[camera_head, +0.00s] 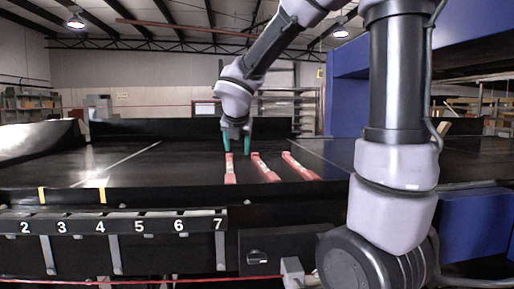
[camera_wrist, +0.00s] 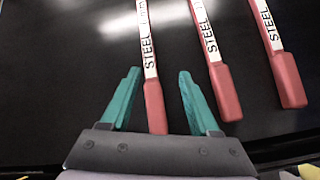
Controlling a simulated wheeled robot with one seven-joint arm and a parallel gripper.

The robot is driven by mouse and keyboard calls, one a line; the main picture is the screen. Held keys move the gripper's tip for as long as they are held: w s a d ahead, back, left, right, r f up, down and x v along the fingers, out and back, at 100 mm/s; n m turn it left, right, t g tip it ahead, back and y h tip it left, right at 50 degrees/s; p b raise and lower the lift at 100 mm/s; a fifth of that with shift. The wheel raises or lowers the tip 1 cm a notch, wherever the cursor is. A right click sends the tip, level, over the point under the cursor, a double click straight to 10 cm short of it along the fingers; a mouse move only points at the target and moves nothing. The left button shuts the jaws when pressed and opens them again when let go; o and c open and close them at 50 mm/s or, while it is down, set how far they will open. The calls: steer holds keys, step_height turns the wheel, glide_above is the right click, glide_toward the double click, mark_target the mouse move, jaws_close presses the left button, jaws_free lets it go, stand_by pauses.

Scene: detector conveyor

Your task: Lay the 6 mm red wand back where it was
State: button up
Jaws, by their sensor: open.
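Three red-handled wands with white "STEEL" labels lie apart on the black conveyor belt. The left wand (camera_head: 230,170) also shows in the wrist view (camera_wrist: 154,103), where its handle lies between my open fingers. The middle wand (camera_head: 265,170) is to its right and shows in the wrist view (camera_wrist: 225,92). The right wand (camera_head: 299,168) is farthest right and shows in the wrist view (camera_wrist: 288,80). The sizes on the labels are too small to read, so I cannot tell which is 6 mm. My gripper (camera_head: 236,150) has teal fingers, open and holding nothing; it also shows in the wrist view (camera_wrist: 158,72).
A rack (camera_head: 120,225) with numbered slots, 2 to 7 visible, runs along the belt's front left. A blue machine frame (camera_head: 345,95) stands at the right over the belt (camera_head: 150,165). The belt left of the wands is clear.

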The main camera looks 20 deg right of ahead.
steer(key=s+d+r+m+g, duration=0.2)
steer(key=s+d+m, duration=0.5)
steer(key=s+m, duration=0.65)
steer(key=s+a+r+m+y, duration=0.1)
steer(key=s+m+y, duration=0.3)
steer(key=m, duration=1.7)
steer(key=s, duration=0.4)
steer(key=shift+s+a, duration=0.3)
steer(key=shift+t, duration=0.3)
